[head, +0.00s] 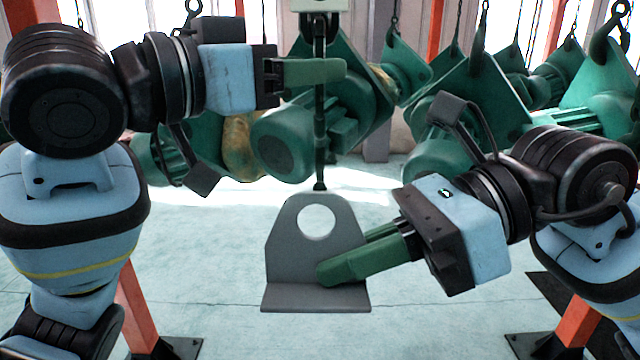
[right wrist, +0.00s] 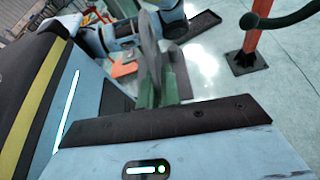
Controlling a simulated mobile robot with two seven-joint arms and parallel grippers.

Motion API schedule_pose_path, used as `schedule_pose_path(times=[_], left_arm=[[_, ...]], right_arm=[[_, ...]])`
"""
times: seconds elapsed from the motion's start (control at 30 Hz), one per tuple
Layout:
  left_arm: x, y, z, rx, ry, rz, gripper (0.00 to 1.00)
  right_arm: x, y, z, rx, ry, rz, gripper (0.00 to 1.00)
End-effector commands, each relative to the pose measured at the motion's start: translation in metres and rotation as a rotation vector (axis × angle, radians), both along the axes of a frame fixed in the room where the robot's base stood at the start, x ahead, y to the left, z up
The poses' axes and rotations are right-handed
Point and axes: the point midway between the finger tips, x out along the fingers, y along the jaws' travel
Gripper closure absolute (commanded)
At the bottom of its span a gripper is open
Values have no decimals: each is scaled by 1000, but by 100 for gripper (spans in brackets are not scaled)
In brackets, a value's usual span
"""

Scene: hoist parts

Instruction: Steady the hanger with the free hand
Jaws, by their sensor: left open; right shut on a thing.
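The hanger, as I take it, is the thin dark rod (head: 320,130) that hangs upright from a pale block (head: 318,4) at the top of the head view. My left gripper (head: 340,70) is open. Its green finger crosses in front of the rod's upper part; whether they touch I cannot tell. My right gripper (head: 326,270) is shut on the grey bracket (head: 290,245), an upright plate with a round hole and a flat foot. The rod's lower end shows just above the bracket's top edge. The bracket also shows edge-on in the right wrist view (right wrist: 152,45).
Several green motor units (head: 290,135) hang on hooks and chains behind my grippers. Orange posts (head: 582,320) with dark feet stand at the lower sides. The pale floor (head: 220,260) around the bracket looks clear.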

Motion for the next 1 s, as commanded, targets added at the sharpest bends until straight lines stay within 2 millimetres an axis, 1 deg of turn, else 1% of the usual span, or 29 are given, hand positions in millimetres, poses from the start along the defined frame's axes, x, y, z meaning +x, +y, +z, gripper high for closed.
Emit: schedule_pose_path(times=[1.0], left_arm=[[15,-19,1,1,-1,0,49]], right_arm=[[0,0,2,4,-2,-1,100]])
